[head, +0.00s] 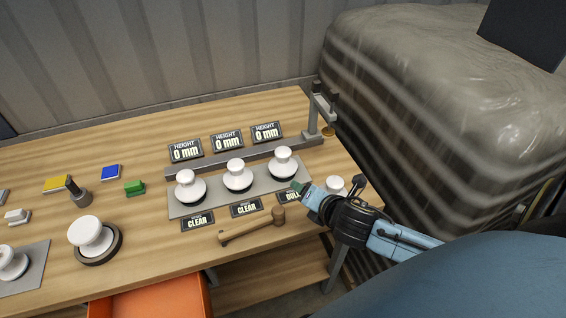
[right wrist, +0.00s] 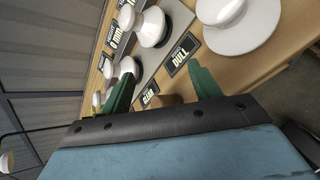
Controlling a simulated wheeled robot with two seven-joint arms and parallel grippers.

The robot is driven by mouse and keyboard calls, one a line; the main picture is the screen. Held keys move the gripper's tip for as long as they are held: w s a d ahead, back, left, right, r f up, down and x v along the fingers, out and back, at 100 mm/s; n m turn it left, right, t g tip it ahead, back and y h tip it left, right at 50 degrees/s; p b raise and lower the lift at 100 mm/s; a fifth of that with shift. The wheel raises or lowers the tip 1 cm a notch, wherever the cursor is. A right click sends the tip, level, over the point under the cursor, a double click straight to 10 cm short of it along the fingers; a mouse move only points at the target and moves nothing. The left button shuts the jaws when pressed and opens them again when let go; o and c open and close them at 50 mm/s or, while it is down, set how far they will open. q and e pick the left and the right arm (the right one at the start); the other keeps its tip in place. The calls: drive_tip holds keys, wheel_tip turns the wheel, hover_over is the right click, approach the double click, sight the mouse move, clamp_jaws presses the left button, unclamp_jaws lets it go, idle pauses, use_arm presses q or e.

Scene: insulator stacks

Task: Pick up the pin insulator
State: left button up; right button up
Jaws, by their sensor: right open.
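Several white pin insulators with round caps and wide skirts are on the table. One insulator (head: 336,183) stands at the table's right end, partly hidden by my right gripper (head: 326,192). It also shows large at the top right of the right wrist view (right wrist: 235,28), outside the right finger. Three others stand in a row on a grey plate (head: 210,205): left (head: 188,187), middle (head: 237,175) and right (head: 283,162). My right gripper is open, with green fingers (right wrist: 161,75) and nothing visible between them. My left gripper is not in view.
Labels reading CLEAR, CLEAR and DULL (right wrist: 181,54) lie before the plate, with a wooden mallet (head: 252,227) close by. Height displays (head: 227,140) and a gauge stand (head: 312,120) stand behind. Another insulator sits on a dark round base (head: 98,256) at left.

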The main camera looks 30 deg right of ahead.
sight(287, 160)
drive_tip(key=w+d+n+b, duration=0.1)
drive_tip(key=w+n, duration=0.2)
drive_tip(key=n, duration=0.1)
drive_tip(key=w+d+f+n+t+y+b, duration=0.1)
drive_tip(key=w+n+b, duration=0.1)
drive_tip(key=w+n, duration=0.1)
drive_tip(key=w+d+n+t+y+b, duration=0.1)
drive_tip(key=w+n, duration=0.3)
drive_tip(key=w, duration=0.1)
drive_tip(key=shift+d+f+n, duration=0.15)
drive_tip(key=shift+n, duration=0.15)
drive_tip(key=shift+w+f+b, duration=0.15)
drive_tip(key=shift+w+b, duration=0.45)
drive_tip(key=shift+w, duration=0.1)
drive_tip(key=b+x, duration=0.4)
drive_tip(key=shift+w+f, duration=0.15)
drive_tip(key=shift+w, duration=0.35)
drive_tip(key=shift+c, duration=0.3)
